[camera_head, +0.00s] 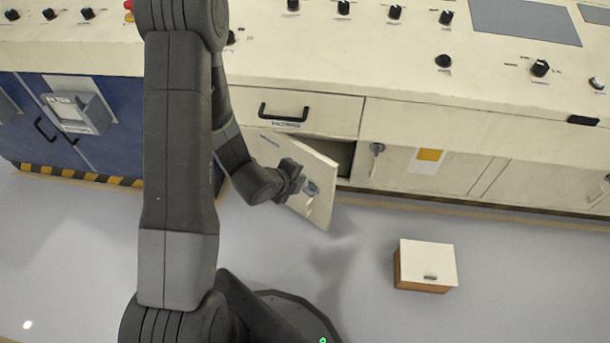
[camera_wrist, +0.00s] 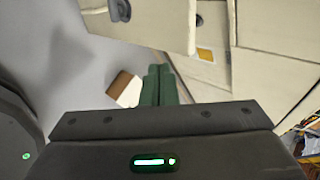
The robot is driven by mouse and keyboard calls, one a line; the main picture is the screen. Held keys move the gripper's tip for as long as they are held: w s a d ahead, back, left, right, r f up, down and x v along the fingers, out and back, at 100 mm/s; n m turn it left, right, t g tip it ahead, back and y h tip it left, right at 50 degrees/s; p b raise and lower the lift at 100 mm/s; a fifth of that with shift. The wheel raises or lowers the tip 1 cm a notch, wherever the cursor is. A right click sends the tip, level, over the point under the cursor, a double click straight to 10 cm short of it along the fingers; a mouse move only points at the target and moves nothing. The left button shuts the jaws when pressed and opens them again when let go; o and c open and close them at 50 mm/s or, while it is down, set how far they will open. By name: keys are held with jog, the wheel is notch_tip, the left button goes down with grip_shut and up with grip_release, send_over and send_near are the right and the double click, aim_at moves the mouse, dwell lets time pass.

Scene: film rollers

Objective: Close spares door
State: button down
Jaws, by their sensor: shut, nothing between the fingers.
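The cream spares door (camera_head: 322,207) hangs open below the drawer, swung out from the cabinet front at an angle. A dark gap (camera_head: 343,158) into the cabinet shows beside it. My gripper (camera_head: 306,184) is at the outer face of the door, near its metal latch (camera_head: 313,190). I cannot tell whether it touches the door. In the wrist view my green fingers (camera_wrist: 158,86) are pressed together with nothing between them. A cream panel, likely the door (camera_wrist: 150,25), spreads above them. My arm hides part of the door's hinge side.
A drawer with a black handle (camera_head: 284,113) is above the door. A closed cabinet with a yellow label (camera_head: 430,155) stands to the right. A small brown box with a cream top (camera_head: 428,262) sits on the floor. Blue cabinets (camera_head: 30,130) are at left. Floor between is clear.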

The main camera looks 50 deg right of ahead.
aim_at(325, 169)
jog(key=x, duration=0.3)
jog(key=d+r+x, duration=0.1)
jog(key=x, duration=0.6)
jog(key=shift+d+r+p, duration=0.1)
jog(key=shift+d+p, duration=0.15)
jog(key=shift+p, duration=0.15)
jog(key=shift+d, duration=0.7)
jog(key=d+n+t+b, duration=0.1)
jog(key=d+b, duration=0.2)
jog(key=d, duration=0.4)
jog(key=shift+n, duration=0.3)
